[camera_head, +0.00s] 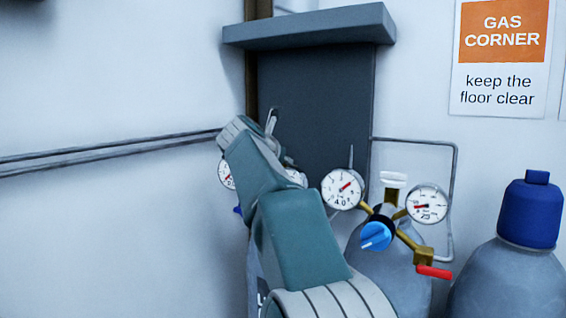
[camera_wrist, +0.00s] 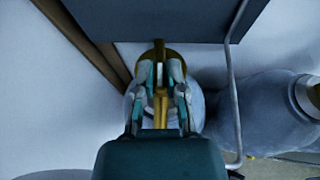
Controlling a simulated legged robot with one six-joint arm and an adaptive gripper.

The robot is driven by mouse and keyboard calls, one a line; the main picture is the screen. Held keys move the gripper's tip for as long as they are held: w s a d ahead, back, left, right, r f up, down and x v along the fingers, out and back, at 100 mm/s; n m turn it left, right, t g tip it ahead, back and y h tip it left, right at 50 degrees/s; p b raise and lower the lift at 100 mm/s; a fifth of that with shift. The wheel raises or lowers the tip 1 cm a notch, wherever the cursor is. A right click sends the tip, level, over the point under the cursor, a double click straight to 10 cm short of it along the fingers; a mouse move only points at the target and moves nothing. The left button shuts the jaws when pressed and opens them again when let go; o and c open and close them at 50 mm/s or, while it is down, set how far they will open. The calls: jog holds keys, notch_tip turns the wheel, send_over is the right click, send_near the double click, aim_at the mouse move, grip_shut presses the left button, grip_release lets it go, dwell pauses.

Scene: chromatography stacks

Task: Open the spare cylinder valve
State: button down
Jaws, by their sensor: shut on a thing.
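In the wrist view my gripper (camera_wrist: 161,90) points down with its two fingers closed on the sides of a narrow brass valve part (camera_wrist: 160,106). A grey cylinder (camera_wrist: 197,108) stands beneath it, mostly hidden by the fingers. In the head view my arm covers this valve and most of my gripper. Parts of two gauges, a left one (camera_head: 226,175) and a right one (camera_head: 297,176), show on either side of my arm. I cannot tell how far the valve is turned.
To the right stands another cylinder (camera_head: 402,280) with two gauges, a blue regulator knob (camera_head: 375,236) and a red lever (camera_head: 434,272). A blue-capped cylinder (camera_head: 508,280) is at far right. A dark panel with a ledge (camera_head: 310,27) overhangs behind. Pipes (camera_head: 110,147) run along the wall.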

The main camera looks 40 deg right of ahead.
jog(key=shift+n+t, duration=0.4)
jog(key=shift+t, duration=0.2)
jog(key=c, duration=0.7)
grip_release()
jog(key=v, duration=1.2)
jog(key=shift+w+r, duration=0.15)
